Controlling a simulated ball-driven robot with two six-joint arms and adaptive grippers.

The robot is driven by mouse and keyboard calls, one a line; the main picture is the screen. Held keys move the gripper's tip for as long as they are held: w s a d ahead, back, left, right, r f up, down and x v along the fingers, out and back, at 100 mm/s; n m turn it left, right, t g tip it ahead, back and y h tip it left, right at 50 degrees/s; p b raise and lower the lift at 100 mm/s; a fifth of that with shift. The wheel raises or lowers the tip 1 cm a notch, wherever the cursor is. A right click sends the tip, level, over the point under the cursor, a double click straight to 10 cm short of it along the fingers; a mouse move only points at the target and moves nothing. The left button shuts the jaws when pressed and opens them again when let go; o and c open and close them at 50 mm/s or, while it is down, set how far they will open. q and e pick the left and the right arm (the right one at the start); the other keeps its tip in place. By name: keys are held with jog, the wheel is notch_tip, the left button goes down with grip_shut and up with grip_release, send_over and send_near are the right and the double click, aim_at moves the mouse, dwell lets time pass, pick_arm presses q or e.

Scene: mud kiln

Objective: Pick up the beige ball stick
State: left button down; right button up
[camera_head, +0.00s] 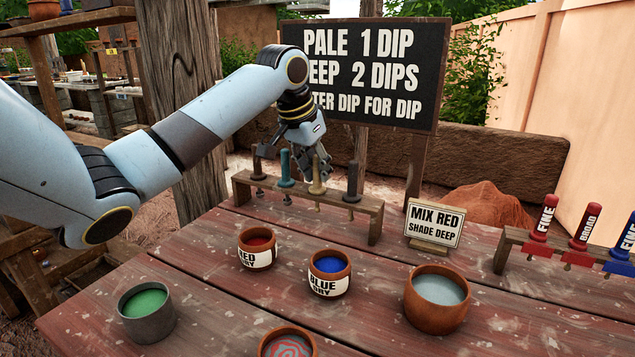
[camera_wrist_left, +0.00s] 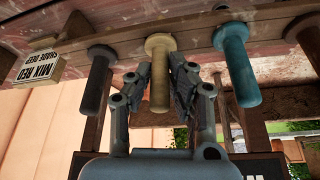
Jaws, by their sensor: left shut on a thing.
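The beige ball stick (camera_head: 317,178) stands upright in the wooden rack (camera_head: 375,208) on the table, between a teal stick (camera_head: 286,168) and a dark grey stick (camera_head: 352,180). My left gripper (camera_head: 316,172) reaches down from above onto the beige stick. In the left wrist view the two fingers (camera_wrist_left: 160,90) are closed around the beige stick (camera_wrist_left: 159,72), one on each side. The teal stick (camera_wrist_left: 238,65) and the grey stick (camera_wrist_left: 97,80) stand apart from the fingers there. My right gripper is not in view.
Pots of red (camera_head: 257,248) and blue (camera_head: 329,273) stand in front of the rack, with a green pot (camera_head: 147,312) and a terracotta bowl (camera_head: 436,300) nearby. A "MIX RED" sign (camera_head: 434,226) stands right of the rack. Another rack (camera_head: 505,249) holds red and blue tools.

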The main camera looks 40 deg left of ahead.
pick_arm(q)
jog(key=shift+r, duration=0.1)
notch_tip(320, 180, up, 10)
jog(key=shift+f+p, duration=0.1)
jog(key=shift+p, duration=0.65)
jog(key=shift+p, duration=0.85)
jog(key=shift+w, duration=0.1)
